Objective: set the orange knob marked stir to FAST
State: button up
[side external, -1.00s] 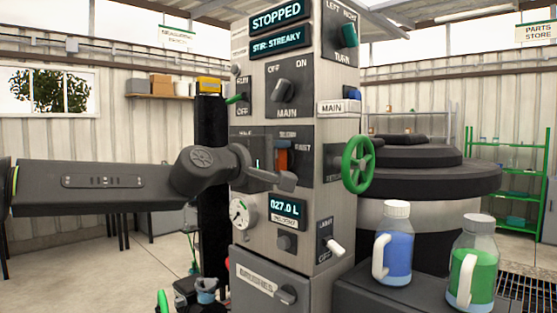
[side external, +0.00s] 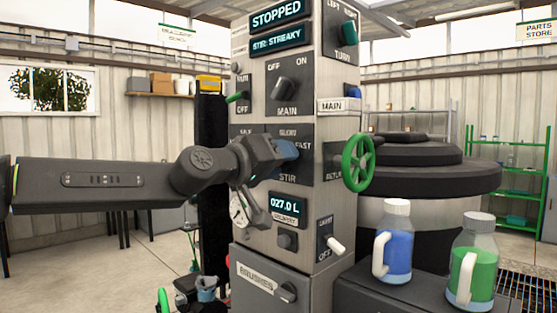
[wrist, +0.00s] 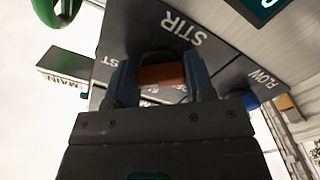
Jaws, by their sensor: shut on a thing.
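The orange stir knob (wrist: 162,76) shows in the wrist view between the two blue-grey fingers of my gripper (wrist: 162,84), which is shut on it. In the side view my gripper (side external: 284,151) is up against the stir panel (side external: 301,168) and hides the knob. The words SLOW, FAST and STIR show around the gripper there. Which mark the knob points to cannot be told. The small display (side external: 277,41) above reads STIR: STREAKY, and the top display (side external: 275,15) reads STOPPED.
The main switch (side external: 282,90) sits above the stir panel, and a green lever (side external: 237,97) is left of it. A green handwheel (side external: 358,162) juts out at the right. Below are a litre display (side external: 287,206) and a white-tipped lever (side external: 336,246).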

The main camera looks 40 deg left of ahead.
jog(key=shift+m, duration=0.8)
jog(key=shift+f, duration=0.1)
jog(key=o, duration=0.9)
jog(key=shift+s, duration=6.9)
jog(key=shift+m, duration=0.3)
